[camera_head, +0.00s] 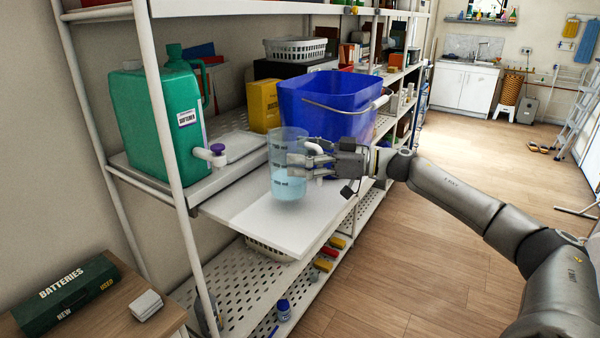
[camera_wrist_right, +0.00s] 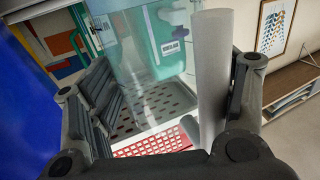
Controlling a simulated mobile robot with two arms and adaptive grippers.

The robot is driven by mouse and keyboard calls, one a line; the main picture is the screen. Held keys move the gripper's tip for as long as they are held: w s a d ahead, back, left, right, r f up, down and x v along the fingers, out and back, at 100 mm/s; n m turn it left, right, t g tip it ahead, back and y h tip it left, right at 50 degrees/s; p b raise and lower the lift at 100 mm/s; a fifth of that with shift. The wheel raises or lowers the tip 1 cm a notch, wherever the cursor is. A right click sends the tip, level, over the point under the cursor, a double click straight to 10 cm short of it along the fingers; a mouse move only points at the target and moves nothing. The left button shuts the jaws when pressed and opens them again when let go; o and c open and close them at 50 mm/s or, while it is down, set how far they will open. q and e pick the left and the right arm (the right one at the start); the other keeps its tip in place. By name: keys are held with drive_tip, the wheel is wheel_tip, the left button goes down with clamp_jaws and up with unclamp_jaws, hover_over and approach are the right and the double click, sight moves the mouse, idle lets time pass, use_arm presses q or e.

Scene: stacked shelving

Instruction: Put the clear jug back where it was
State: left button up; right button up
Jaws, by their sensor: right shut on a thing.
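The clear jug (camera_head: 287,180) is a see-through, bluish cylinder with dark markings, and it is upright in the head view. It is over the white pull-out board (camera_head: 290,232); I cannot tell whether its base touches it. My right gripper (camera_head: 308,163) comes in from the right and is shut on the jug's handle. In the right wrist view, the pale upright handle (camera_wrist_right: 211,75) is between the fingers of my right gripper (camera_wrist_right: 165,110), with the clear wall of the jug (camera_wrist_right: 140,50) behind. My left gripper is out of view.
A green softener container (camera_head: 150,120) with a tap stands left of the jug on the shelf. A blue bucket (camera_head: 325,100) stands close behind the jug and gripper. A yellow box (camera_head: 263,105) is behind. A shelf post (camera_head: 165,120) rises at the left front.

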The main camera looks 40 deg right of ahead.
wheel_tip(320, 180, down, 3)
drive_tip(key=shift+a+f, duration=0.1)
drive_tip(key=shift+f, duration=0.25)
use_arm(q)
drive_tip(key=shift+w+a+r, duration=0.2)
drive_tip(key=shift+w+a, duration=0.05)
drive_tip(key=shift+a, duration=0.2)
use_arm(e)
drive_tip(key=shift+f, duration=0.1)
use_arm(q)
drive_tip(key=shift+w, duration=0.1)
use_arm(e)
drive_tip(key=o, duration=1.3)
drive_tip(key=shift+o, duration=0.2)
